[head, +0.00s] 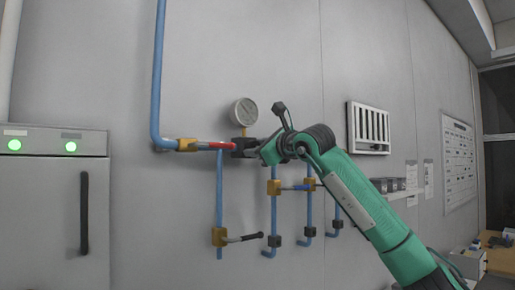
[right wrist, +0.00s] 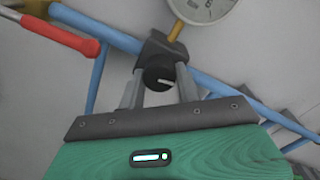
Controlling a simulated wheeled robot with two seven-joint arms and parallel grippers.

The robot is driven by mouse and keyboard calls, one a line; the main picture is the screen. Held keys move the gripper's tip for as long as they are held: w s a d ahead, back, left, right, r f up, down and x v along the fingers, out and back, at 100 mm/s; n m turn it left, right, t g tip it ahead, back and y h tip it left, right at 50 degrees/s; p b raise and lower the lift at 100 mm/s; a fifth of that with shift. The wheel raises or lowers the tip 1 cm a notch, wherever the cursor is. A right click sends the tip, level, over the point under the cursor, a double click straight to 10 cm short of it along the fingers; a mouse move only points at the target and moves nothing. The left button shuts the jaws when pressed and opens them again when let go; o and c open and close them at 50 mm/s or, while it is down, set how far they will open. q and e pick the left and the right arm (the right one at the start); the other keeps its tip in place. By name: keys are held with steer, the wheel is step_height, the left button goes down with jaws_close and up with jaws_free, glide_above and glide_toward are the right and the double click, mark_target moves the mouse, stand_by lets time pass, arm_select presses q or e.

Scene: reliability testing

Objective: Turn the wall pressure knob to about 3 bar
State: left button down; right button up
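The black pressure knob (right wrist: 158,76) sits on a dark regulator body in the blue wall pipe, with a white line mark pointing to the right in the right wrist view. My right gripper (head: 250,149) is at the regulator below the gauge. In the right wrist view its two grey fingers (right wrist: 159,82) stand on both sides of the knob and appear to touch it. The round pressure gauge (head: 243,112) is just above on a brass stem; in the right wrist view the gauge (right wrist: 203,6) is cut off and its needle cannot be read. My left gripper is not in view.
A red-handled valve (head: 210,146) lies close left of the regulator. A black-handled valve (head: 220,237) and a blue-handled valve (head: 275,187) are below. A white vent (head: 369,128) is right; a grey cabinet (head: 50,210) with green lights is left.

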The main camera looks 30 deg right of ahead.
steer(key=shift+m+b, duration=2.85)
steer(key=shift+m, duration=1.15)
steer(key=shift+r, duration=0.1)
steer(key=o, duration=1)
steer(key=shift+s, duration=0.1)
